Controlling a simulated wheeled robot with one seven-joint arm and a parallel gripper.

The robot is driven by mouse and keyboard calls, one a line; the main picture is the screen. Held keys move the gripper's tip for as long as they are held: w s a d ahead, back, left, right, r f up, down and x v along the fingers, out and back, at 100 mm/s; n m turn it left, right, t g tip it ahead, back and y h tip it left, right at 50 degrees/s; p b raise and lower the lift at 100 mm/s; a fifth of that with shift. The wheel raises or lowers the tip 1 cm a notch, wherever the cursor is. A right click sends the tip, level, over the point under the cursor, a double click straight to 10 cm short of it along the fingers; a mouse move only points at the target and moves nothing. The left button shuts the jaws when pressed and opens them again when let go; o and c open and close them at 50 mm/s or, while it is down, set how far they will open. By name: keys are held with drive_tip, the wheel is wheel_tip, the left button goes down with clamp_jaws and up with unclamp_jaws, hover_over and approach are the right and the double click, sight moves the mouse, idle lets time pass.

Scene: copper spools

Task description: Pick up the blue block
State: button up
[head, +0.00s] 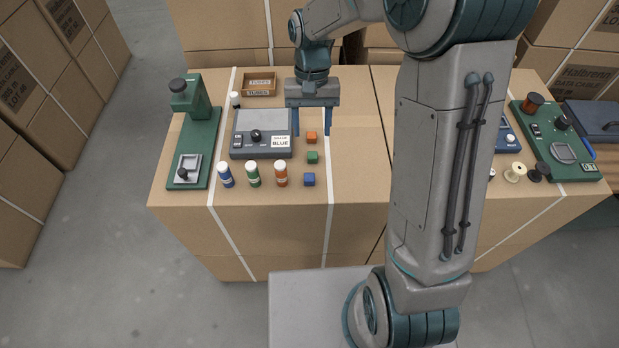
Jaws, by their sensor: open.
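The blue block (309,179) is a small cube on the cardboard work surface near its front edge. It stands in a column with a green block (313,157) and an orange block (311,137) behind it. My gripper (313,132) points down with its two fingers spread apart. In the picture its fingertips are on either side of the orange block, farther back than the blue block. The height of the fingertips above the surface is hard to tell. Nothing is seen between the fingers that is clearly held.
Blue, green and orange tubes (253,174) stand left of the blocks. Behind them is a grey device labelled BLUE (252,121). A green press (203,140) stands at far left. Pale and dark spools (515,172) lie at right. My arm covers the surface's middle right.

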hover_over(309, 177)
drive_tip(key=w, duration=0.2)
drive_tip(key=f, duration=0.8)
drive_tip(key=shift+d+f, duration=0.25)
drive_tip(key=shift+d, duration=0.05)
drive_tip(key=shift+a+p+x, duration=0.2)
drive_tip(key=shift+p+x, duration=0.3)
drive_tip(key=shift+x, duration=2.25)
drive_tip(key=c, duration=1.1)
